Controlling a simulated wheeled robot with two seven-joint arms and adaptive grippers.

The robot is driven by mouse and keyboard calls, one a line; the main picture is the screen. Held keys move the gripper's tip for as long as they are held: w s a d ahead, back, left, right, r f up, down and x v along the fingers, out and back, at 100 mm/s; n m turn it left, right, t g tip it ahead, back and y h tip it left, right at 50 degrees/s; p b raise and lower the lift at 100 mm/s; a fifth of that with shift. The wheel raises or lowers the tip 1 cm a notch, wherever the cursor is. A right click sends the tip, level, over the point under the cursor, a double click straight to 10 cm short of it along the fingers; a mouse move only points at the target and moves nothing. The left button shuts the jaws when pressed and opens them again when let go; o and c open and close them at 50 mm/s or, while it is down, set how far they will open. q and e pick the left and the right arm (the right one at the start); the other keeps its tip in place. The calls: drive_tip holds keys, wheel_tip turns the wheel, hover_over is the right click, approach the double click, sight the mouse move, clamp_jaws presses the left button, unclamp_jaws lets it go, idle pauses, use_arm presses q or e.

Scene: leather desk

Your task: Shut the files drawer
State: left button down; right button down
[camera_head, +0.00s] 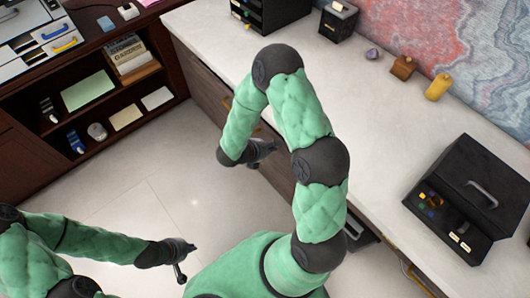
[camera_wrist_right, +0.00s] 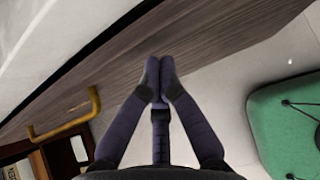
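A wood-grain drawer front (camera_wrist_right: 150,62) runs diagonally across the right wrist view, with a brass handle (camera_wrist_right: 70,118) at its left. I cannot tell from any label whether this is the files drawer. In the head view, drawer fronts (camera_head: 205,82) line the side below the pale counter, largely hidden by my right arm. My right gripper (camera_head: 266,150) is beside these fronts; in the right wrist view its fingertips (camera_wrist_right: 158,68) are together with nothing seen between them. Contact with the wood is unclear. My left gripper (camera_head: 182,264) hangs over the floor, away from the drawers; its finger state is unclear.
Another brass handle (camera_head: 414,276) and a dark grey part (camera_head: 357,236) show below the counter at lower right. A dark shelf unit (camera_head: 75,140) is at left. The floor (camera_head: 150,195) between is clear.

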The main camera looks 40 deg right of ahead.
drive_tip(key=shift+d, duration=0.2)
